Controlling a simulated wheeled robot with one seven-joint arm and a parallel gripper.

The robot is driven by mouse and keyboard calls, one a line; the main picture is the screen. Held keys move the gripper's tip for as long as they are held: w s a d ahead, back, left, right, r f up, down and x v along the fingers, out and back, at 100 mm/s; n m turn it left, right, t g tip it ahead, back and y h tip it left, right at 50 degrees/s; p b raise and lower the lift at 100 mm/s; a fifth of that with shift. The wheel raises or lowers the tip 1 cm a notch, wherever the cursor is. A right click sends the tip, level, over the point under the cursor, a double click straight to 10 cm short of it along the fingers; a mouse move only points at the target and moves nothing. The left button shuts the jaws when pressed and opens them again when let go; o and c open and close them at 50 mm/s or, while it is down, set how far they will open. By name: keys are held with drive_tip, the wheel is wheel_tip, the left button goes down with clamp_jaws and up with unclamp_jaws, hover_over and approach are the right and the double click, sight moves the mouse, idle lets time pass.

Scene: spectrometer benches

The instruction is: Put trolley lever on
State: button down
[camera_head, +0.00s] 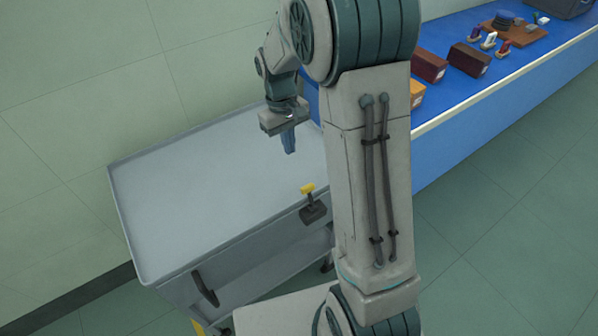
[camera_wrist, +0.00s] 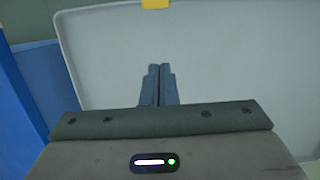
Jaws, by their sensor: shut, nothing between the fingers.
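The grey trolley (camera_head: 200,185) stands against the wall, its flat top empty; the top also fills much of the wrist view (camera_wrist: 230,50). The trolley lever (camera_head: 308,189) has a yellow knob on a dark base at the trolley's near edge, towards the right. In the wrist view a yellow piece (camera_wrist: 155,4), likely the lever's knob, is cut off by the top edge. My gripper (camera_head: 290,150) is shut and empty above the right part of the trolley top, up and left of the lever. Its fingers (camera_wrist: 160,72) are together in the wrist view.
A blue bench (camera_head: 470,60) runs along the right, with brown boxes (camera_head: 469,59), an orange box (camera_head: 417,95) and small items on a wooden board (camera_head: 515,33). A dark handle (camera_head: 205,289) sits on the trolley's near side. The floor at right is clear.

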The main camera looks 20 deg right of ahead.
sight(310, 198)
drive_tip(key=shift+d, duration=0.2)
drive_tip(key=f, duration=0.3)
drive_tip(key=s+f, duration=0.1)
drive_tip(key=f, duration=0.2)
drive_tip(key=s+f, duration=0.1)
drive_tip(key=f, duration=0.2)
drive_tip(key=shift+d+f+p, duration=0.2)
drive_tip(key=shift+f+p, duration=0.2)
drive_tip(key=s+r, duration=0.1)
drive_tip(key=s+d+r+p, duration=0.1)
drive_tip(key=shift+s, duration=0.6)
drive_tip(key=shift+a, duration=0.1)
